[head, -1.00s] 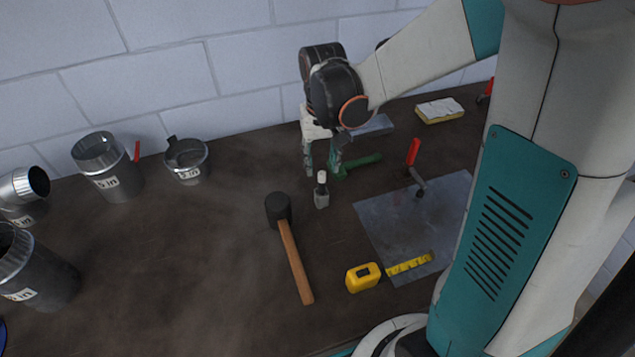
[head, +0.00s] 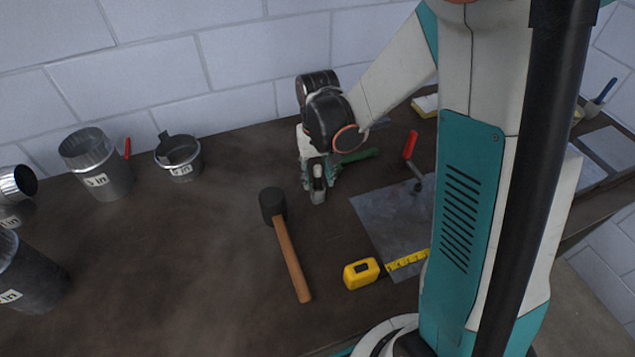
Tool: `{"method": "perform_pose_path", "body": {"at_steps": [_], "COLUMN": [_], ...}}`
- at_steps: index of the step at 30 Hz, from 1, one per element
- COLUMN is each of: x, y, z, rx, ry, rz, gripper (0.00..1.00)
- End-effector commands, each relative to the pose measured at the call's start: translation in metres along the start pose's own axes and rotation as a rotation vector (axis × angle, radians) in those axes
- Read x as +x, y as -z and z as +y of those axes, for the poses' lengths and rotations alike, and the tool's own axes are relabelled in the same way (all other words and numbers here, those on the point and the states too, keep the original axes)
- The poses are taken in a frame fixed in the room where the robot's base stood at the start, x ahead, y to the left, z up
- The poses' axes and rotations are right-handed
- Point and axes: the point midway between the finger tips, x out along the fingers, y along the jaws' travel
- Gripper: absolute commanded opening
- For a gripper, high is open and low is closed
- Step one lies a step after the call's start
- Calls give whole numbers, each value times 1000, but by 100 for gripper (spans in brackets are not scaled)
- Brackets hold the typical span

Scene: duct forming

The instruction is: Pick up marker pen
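A short grey, bottle-like item (head: 318,190) with a pale top stands on the dark worktop in the head view. It may be the marker pen, but its kind is not clear at this size. My gripper (head: 318,178) is low over the worktop, right at this item, with fingers showing close to its sides. Whether the fingers touch it cannot be told. A slim red upright thing (head: 127,148) shows beside a metal duct piece at the back left and is also pen-like.
A mallet (head: 286,250) lies left of my gripper. A yellow tape measure (head: 361,273), a metal sheet (head: 385,215), a red-handled tool (head: 411,145) and a green-handled tool (head: 359,155) lie to the right. Metal duct pieces (head: 100,178) stand at the left.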

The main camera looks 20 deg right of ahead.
Motion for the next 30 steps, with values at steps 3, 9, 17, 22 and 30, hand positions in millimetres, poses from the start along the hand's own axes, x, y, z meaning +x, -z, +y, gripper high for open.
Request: {"method": "perform_pose_path", "body": {"at_steps": [3,9,17,22,30], "x": [0,0,-1,-9,-47], "y": [0,0,0,0,0], "z": [0,0,0,0,0], "rx": [0,0,0,0,0], "ry": [0,0,0,0,0], "rz": [0,0,0,0,0], "gripper": [16,0,0,0,0]}}
